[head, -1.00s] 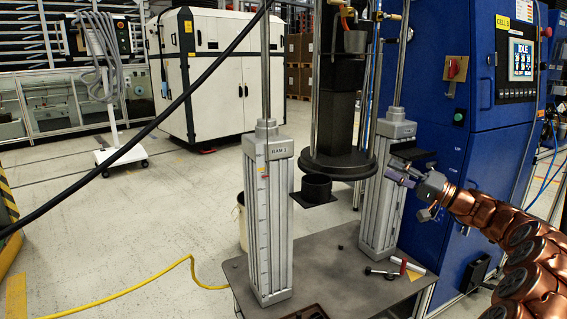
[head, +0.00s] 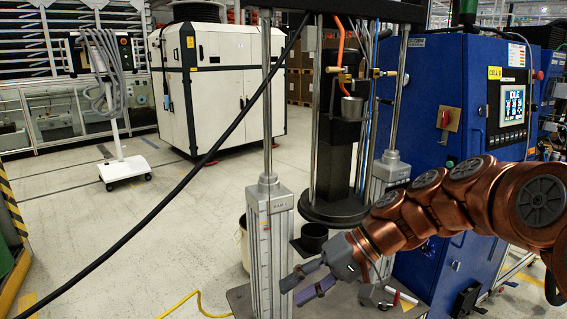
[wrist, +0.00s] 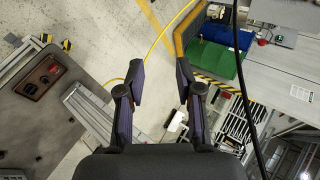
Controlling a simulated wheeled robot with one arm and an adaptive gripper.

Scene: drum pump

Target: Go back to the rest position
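My gripper (head: 308,284) is in front of the pump stand in the head view, at the end of my copper-coloured arm, which reaches in from the right. Its two purple-padded fingers are apart and nothing is between them. The wrist view also shows the open gripper (wrist: 160,92), with bare floor behind the gap. The drum pump's black follower plate (head: 335,214) hangs between the two grey ram columns (head: 280,235). My arm hides part of the right column and the table.
The blue control cabinet (head: 433,90) with its IDLE screen (head: 513,102) stands behind my arm. A black hose (head: 180,170) crosses the view at left. The work table (head: 240,298) lies below. A yellow cable (head: 185,300) runs on the floor. Open floor (head: 110,240) lies at left.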

